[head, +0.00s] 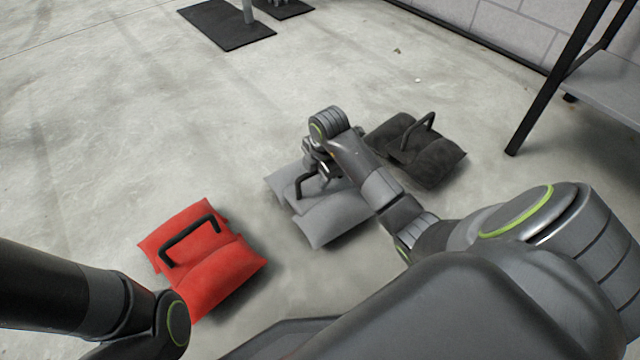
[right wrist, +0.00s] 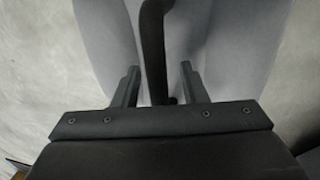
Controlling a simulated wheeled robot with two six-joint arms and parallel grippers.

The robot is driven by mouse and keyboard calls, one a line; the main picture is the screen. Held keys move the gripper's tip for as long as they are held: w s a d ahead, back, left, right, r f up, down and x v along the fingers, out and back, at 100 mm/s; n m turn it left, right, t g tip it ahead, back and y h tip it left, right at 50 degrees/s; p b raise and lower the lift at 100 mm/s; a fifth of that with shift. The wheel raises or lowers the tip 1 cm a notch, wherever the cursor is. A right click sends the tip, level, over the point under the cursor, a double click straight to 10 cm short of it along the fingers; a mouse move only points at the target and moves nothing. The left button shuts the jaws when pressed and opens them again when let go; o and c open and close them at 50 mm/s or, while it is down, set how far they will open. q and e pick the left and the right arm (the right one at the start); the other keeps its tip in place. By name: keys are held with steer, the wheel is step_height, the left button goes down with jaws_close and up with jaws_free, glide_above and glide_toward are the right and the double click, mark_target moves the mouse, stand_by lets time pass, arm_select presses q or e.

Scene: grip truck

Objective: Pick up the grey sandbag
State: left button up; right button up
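The grey sandbag (head: 335,215) lies on the concrete floor at the middle of the head view, with a black strap handle (head: 304,184) on top. My right gripper (head: 316,172) is over the bag at its handle. In the right wrist view the two fingers (right wrist: 157,85) are apart, one on each side of the black handle (right wrist: 153,50), with gaps to it. The grey bag (right wrist: 215,35) fills the space behind the fingers. My left arm shows at the lower left of the head view, but its gripper is out of view.
A red sandbag (head: 205,255) lies to the left of the grey one, and a black sandbag (head: 418,150) lies behind it to the right. A dark metal shelf (head: 607,85) stands at the right. Black base plates (head: 225,25) lie at the back left. Open floor lies between.

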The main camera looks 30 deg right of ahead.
steer(key=shift+c, duration=0.5)
jaws_close()
stand_by(0.7)
steer(key=shift+w+r, duration=0.1)
steer(key=shift+r, duration=0.1)
